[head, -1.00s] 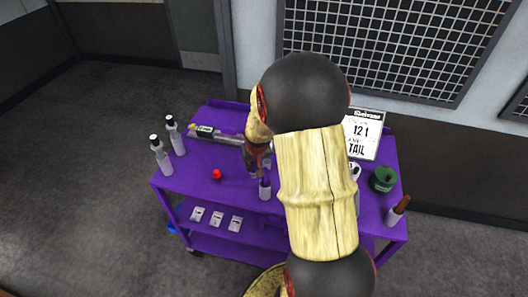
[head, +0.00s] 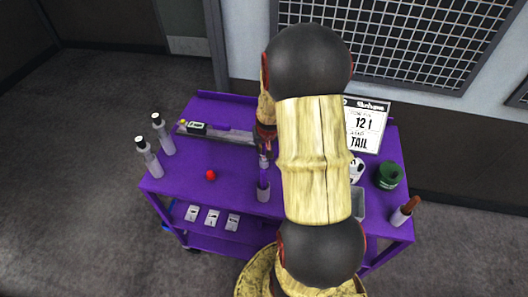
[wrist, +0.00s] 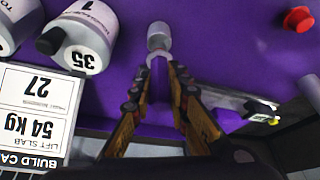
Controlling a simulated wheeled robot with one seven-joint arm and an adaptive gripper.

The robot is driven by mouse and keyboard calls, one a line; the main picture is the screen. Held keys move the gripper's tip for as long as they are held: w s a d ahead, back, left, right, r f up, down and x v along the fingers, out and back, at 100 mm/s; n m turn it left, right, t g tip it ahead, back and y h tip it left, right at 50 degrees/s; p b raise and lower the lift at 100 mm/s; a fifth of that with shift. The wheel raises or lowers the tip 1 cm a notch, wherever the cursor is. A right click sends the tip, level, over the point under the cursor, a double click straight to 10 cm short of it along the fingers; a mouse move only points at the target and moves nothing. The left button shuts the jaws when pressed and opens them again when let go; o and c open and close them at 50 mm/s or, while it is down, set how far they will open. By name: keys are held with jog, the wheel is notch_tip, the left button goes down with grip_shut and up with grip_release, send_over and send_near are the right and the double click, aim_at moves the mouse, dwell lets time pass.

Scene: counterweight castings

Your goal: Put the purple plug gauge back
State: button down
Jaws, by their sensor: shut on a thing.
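The purple plug gauge (head: 263,178) is held upright between my gripper's fingers, over a small grey cup (head: 264,195) on the purple cart. Its lower end meets the cup's mouth in the head view; I cannot tell how far inside it is. My gripper (head: 264,152) is shut on the gauge. In the wrist view the fingers (wrist: 160,72) point at the grey cup (wrist: 158,32), and the gauge blends with the purple cart top.
On the cart (head: 185,175) are a red knob (head: 210,175), two bottles (head: 163,140) at left, a green container (head: 388,176), a brown-handled item (head: 405,211) at right and a sign (head: 365,124). White weights (wrist: 78,40) stand near the gripper. Cart top around the red knob is clear.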

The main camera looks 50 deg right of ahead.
aim_at(264, 150)
jog(key=shift+f, duration=1.45)
jog(key=shift+f, duration=0.1)
jog(key=shift+f+b, duration=0.25)
jog(key=shift+b, duration=0.15)
jog(key=c, duration=1.8)
grip_release()
jog(key=shift+o, duration=0.4)
jog(key=shift+r, duration=0.15)
